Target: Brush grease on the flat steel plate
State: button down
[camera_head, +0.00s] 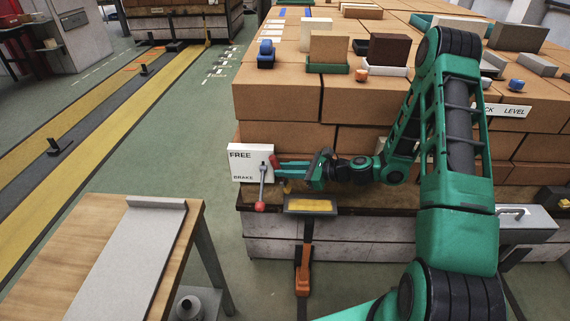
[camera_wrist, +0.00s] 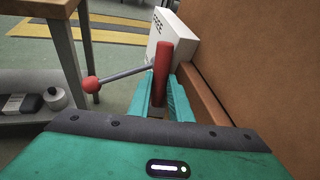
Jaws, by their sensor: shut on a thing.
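My gripper (camera_wrist: 166,92) is shut on an upright red handle (camera_wrist: 160,72), which stands between its green fingers in the wrist view. The red handle also shows at the fingertips in the head view (camera_head: 274,162). A small yellow piece (camera_head: 287,187) shows just below the fingers; I cannot tell whether it is the handle's brush end. A dark tray with a yellow surface (camera_head: 310,206) sits below my gripper. A flat grey plate (camera_head: 122,258) with a raised far edge lies on the wooden table at lower left, apart from my gripper.
A white FREE/BRAKE box (camera_head: 246,176) with a red-ball lever (camera_head: 261,206) is close beside my fingertips. The stacked brown bricks (camera_head: 275,100) rise directly behind. An orange-handled part (camera_head: 303,270) hangs below the tray.

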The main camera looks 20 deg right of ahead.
jog(key=shift+d+r, duration=0.1)
jog(key=shift+r, duration=1.35)
jog(key=shift+f, duration=0.5)
jog(key=shift+s, duration=0.15)
